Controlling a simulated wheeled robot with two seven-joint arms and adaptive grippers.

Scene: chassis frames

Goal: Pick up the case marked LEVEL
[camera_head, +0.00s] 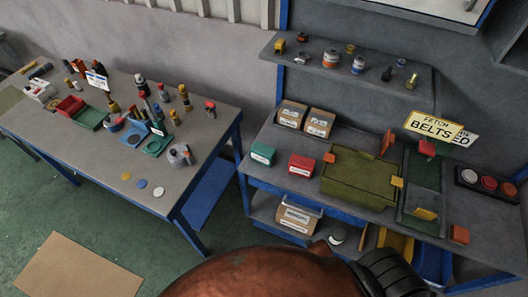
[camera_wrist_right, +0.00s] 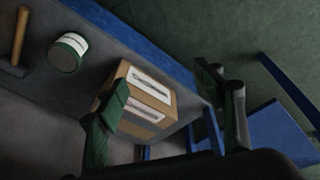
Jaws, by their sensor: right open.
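Several labelled cases are in the head view, but I cannot read LEVEL on any of them. A teal case (camera_head: 263,153) and a red case (camera_head: 301,165) lie on the right bench top. Two cardboard boxes (camera_head: 291,114) (camera_head: 319,122) stand behind them. Another cardboard box (camera_head: 297,219) with white labels is on the shelf below; it appears as the box (camera_wrist_right: 150,100) in the right wrist view. My right gripper (camera_wrist_right: 168,76) is open, its fingers on either side of that box in the picture; contact is not clear. My left gripper is not in view.
A white-and-green can (camera_wrist_right: 68,52) and a wooden-handled tool (camera_wrist_right: 20,40) are near the box on the lower shelf. The blue shelf edge (camera_wrist_right: 130,35) runs alongside. A green tray (camera_head: 358,180) lies on the bench. The left table (camera_head: 105,165) holds many small items.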

